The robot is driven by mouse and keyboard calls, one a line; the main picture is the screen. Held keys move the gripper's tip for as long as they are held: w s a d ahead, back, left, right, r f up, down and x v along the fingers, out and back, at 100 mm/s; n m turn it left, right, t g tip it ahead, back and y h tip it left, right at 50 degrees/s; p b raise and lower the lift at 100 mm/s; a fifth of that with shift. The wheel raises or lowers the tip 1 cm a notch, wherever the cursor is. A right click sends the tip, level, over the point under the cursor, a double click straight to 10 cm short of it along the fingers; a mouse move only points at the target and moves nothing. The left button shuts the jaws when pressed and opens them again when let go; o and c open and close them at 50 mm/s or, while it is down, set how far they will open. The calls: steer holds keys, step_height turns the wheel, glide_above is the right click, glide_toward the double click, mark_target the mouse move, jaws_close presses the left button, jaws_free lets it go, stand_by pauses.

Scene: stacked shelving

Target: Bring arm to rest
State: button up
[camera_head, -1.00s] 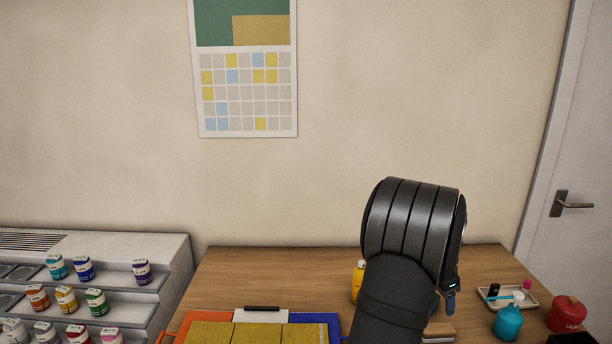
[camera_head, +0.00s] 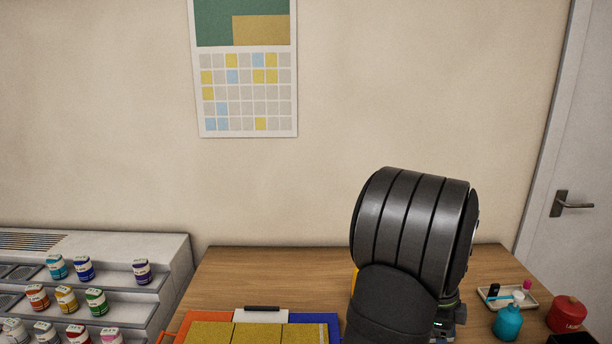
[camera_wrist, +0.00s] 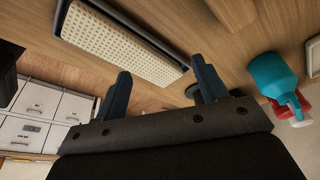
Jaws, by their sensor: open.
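My arm rises over the right half of the wooden desk (camera_head: 250,270) in the head view, its dark ribbed joint large in front of the wall. My gripper shows in the wrist view (camera_wrist: 160,90), with two blue-grey fingers standing wide apart. Nothing is between the fingers. In the head view the fingers are hidden behind my arm. Beyond the fingers, the wrist view shows a pale perforated panel (camera_wrist: 115,42) in a dark frame and a teal bottle (camera_wrist: 272,72) to the right.
A stepped rack (camera_head: 140,313) with several paint jars stands at the left. A teal bottle (camera_head: 507,323), a small tray (camera_head: 527,301) and a red pot (camera_head: 566,314) sit at the desk's right. A yellow block (camera_head: 260,335) lies at the front. White drawers (camera_wrist: 35,110) show in the wrist view.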

steer(key=shift+s+a+f+m+g, duration=0.1)
steer(key=shift+s+a+m+g, duration=0.1)
steer(key=shift+s+m, duration=0.35)
steer(key=shift+s+a+f+m+g, duration=0.15)
steer(key=shift+s+m, duration=0.2)
steer(key=shift+s, duration=0.35)
steer(key=shift+s+a+f, duration=0.1)
steer(key=shift+s+f, duration=0.2)
steer(key=shift+f, duration=1.1)
